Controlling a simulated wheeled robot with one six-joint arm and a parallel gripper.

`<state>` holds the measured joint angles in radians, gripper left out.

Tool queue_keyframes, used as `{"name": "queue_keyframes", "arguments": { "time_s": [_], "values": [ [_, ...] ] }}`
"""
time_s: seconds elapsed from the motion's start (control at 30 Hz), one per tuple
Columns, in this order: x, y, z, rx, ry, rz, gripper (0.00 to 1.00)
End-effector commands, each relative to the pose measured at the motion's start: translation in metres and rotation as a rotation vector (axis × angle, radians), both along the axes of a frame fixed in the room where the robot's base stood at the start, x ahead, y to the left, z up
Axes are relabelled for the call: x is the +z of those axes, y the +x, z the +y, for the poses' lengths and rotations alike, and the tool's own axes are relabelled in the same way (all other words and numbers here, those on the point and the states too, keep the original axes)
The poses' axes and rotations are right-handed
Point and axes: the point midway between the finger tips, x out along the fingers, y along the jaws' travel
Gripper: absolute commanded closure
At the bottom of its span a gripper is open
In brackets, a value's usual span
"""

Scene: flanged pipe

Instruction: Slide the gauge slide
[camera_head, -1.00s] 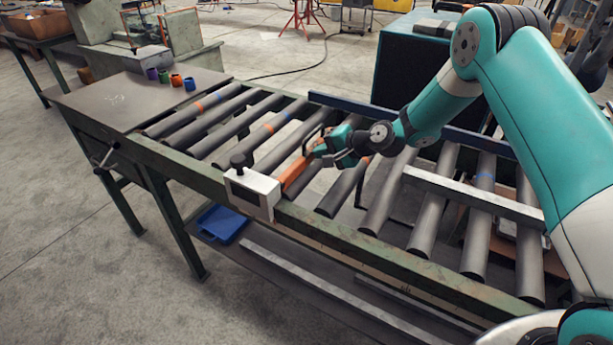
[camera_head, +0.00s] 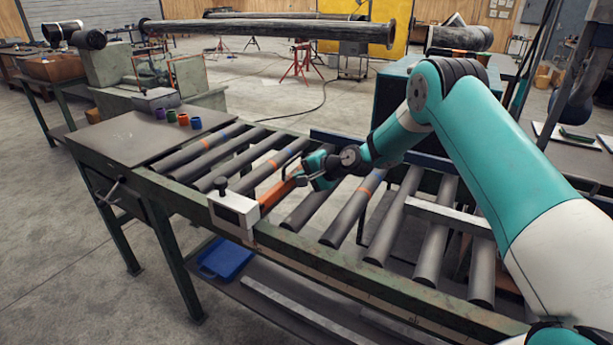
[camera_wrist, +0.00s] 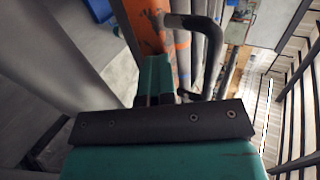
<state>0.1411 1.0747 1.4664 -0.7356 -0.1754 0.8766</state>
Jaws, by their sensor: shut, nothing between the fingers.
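The gauge slide is a pale box (camera_head: 233,214) with a black knob on the front green rail, and an orange bar (camera_head: 278,194) runs back from it across the rollers. My gripper (camera_head: 302,178) is at the far part of this bar, with its fingers shut and empty. In the wrist view the green fingers (camera_wrist: 154,78) lie beside the orange bar (camera_wrist: 143,25) and a dark bent handle (camera_wrist: 203,35). I cannot tell whether they touch the handle. The bar's far end is partly hidden by my gripper.
Grey rollers (camera_head: 345,212) fill the conveyor on both sides of the bar. A long flanged pipe (camera_head: 270,29) lies beyond the conveyor. Small coloured cups (camera_head: 183,119) stand on the left plate, and a blue tray (camera_head: 225,258) lies on the lower shelf.

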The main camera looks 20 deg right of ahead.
Motion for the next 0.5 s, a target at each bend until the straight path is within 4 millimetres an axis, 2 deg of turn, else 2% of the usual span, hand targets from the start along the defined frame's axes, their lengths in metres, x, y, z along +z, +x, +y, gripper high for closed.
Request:
{"name": "queue_keyframes", "arguments": {
  "time_s": [0.03, 0.17, 0.3, 0.5],
  "values": [
    [0.003, 0.001, 0.004, 0.004, 0.003, -0.011, 1.0],
    [0.003, -0.006, -0.003, 0.007, 0.005, -0.008, 1.0],
    [0.003, -0.022, -0.017, 0.012, 0.003, -0.004, 1.0],
    [0.026, -0.054, -0.048, 0.009, 0.001, -0.004, 1.0]
  ]
}}
